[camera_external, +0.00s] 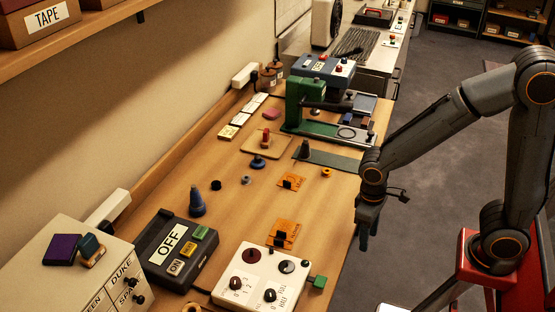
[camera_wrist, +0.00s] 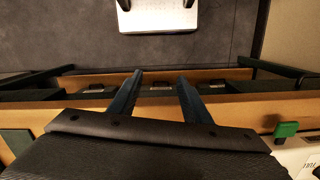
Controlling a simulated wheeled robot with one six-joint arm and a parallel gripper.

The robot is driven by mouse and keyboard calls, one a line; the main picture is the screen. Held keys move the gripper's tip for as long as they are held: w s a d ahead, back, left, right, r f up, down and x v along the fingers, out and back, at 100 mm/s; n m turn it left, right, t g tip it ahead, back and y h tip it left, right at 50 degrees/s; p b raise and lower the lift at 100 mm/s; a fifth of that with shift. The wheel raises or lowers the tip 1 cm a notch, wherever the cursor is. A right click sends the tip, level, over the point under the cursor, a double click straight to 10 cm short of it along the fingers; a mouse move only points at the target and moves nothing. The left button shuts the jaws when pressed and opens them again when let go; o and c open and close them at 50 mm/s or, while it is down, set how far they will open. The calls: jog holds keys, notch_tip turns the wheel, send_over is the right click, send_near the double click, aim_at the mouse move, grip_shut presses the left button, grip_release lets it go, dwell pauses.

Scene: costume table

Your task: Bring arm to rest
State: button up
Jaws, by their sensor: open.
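My arm (camera_external: 430,120) reaches in from the right and bends down at the wrist. My gripper (camera_external: 368,232) points down at the right edge of the wooden table (camera_external: 330,225). It is apart from every object on the table. In the wrist view my gripper (camera_wrist: 155,80) shows two dark fingers spread apart with nothing between them, over the table's front edge. Its fingertips point toward the grey floor.
A white control box (camera_external: 262,275) with a green knob (camera_external: 319,282) and an OFF box (camera_external: 176,250) stand nearby. A green press (camera_external: 305,105) stands farther back. Small parts, such as a blue cone (camera_external: 197,203), dot the table. Grey floor (camera_external: 440,155) is open beyond its edge.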

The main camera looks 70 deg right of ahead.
jog(key=s+d+f+n+t+b, duration=0.1)
jog(key=s+d+f+n, duration=0.1)
jog(key=s+f, duration=0.15)
notch_tip(320, 180, up, 18)
jog(key=a+t+p, duration=0.1)
jog(key=t+p, duration=0.1)
jog(key=p, duration=1.6)
jog(key=shift+a+r, duration=0.15)
